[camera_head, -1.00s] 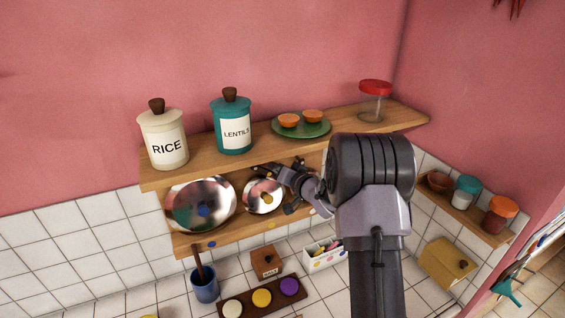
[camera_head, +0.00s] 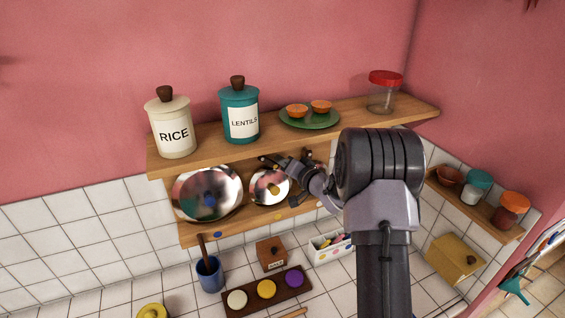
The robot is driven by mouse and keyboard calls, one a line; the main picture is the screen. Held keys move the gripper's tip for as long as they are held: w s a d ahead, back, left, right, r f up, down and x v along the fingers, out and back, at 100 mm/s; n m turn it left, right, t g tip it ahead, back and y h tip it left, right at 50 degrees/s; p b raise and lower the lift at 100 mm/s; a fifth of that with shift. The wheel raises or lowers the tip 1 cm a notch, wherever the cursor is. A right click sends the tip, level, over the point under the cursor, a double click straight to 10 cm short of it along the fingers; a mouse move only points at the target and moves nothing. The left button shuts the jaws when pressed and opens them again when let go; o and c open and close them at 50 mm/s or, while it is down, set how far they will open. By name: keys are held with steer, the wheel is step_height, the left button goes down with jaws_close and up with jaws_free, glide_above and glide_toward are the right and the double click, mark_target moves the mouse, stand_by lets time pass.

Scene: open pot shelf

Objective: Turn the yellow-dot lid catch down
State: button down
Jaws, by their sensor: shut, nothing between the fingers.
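The smaller round metal lid (camera_head: 263,192) stands on edge in the lower shelf bay, with a yellow dot (camera_head: 277,217) on the shelf edge below it. My gripper (camera_head: 271,161) is shut and empty at the top of this lid, close under the upper board. The catch is small and dark there, and my gripper partly hides it. I cannot tell which way it points or whether my fingers touch it. My arm covers the bay to the right of the lid.
A larger metal lid (camera_head: 190,184) with a blue knob stands to the left, above a blue dot (camera_head: 217,234). Rice (camera_head: 171,136) and lentils (camera_head: 240,121) canisters, a green plate (camera_head: 309,121) and a red-lidded jar (camera_head: 382,98) stand on the upper board (camera_head: 204,144).

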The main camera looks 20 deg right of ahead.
mark_target(276, 167)
steer(key=f+m+b, duration=0.1)
steer(key=m+b, duration=0.1)
steer(key=a+f+m+y+b, duration=0.1)
steer(key=f+m+b, duration=0.1)
steer(key=shift+t, duration=0.4)
steer(key=m+b, duration=0.1)
steer(key=a+m+b, duration=0.1)
steer(key=shift+a+f+m+b, duration=0.1)
steer(key=shift+f+m+b, duration=0.2)
steer(key=shift+f+m, duration=0.1)
steer(key=shift+a+t+y+b, duration=0.2)
steer(key=shift+t+y+b, duration=0.1)
steer(key=shift+b, duration=0.05)
steer(key=shift+a, duration=0.15)
steer(key=shift+w+b, duration=0.1)
steer(key=shift+b, duration=0.25)
